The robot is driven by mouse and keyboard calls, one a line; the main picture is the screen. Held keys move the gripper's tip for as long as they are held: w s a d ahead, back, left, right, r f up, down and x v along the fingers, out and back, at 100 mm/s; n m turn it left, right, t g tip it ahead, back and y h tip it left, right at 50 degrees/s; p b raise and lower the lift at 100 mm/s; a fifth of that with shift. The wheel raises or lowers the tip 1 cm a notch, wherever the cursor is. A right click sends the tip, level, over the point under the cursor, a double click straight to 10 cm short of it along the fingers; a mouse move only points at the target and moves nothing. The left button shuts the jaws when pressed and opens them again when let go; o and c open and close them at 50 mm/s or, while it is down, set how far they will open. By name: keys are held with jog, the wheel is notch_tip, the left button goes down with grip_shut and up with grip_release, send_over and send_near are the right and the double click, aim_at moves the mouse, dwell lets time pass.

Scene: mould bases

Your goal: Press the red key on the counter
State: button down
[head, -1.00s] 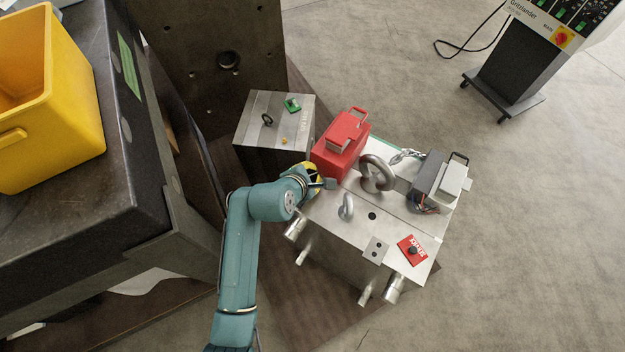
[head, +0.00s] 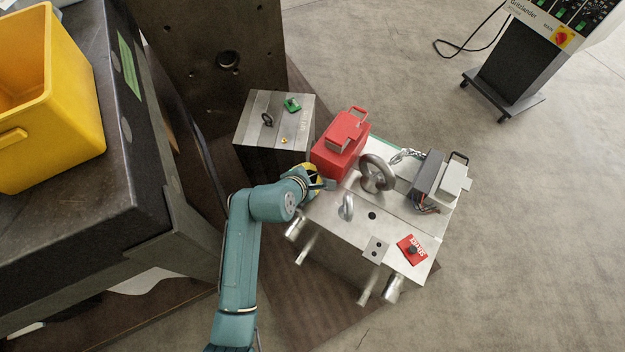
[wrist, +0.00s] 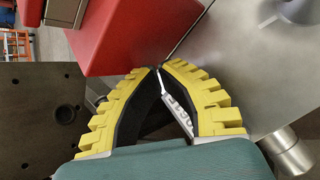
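My gripper (head: 324,184) is at the left edge of the steel mould base (head: 335,225), just below the red box. In the wrist view its yellow ribbed fingers (wrist: 160,68) meet at the tips, with nothing seen pinched there. The red box (head: 340,145) with a handle stands on the mould base and also shows in the wrist view (wrist: 112,35), near the fingertips.
A red plate (head: 405,242) with a black knob, a steel ring (head: 364,176), an eyebolt (head: 346,212) and a grey connector box (head: 428,176) sit on the mould base. A smaller steel block (head: 250,130) stands behind. A yellow bin (head: 75,120) rests on the dark table at left.

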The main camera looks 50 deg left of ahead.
jog(key=shift+r+p, duration=0.8)
jog(key=shift+p, duration=0.4)
notch_tip(320, 180, up, 5)
jog(key=p, duration=0.6)
jog(key=shift+r, duration=0.15)
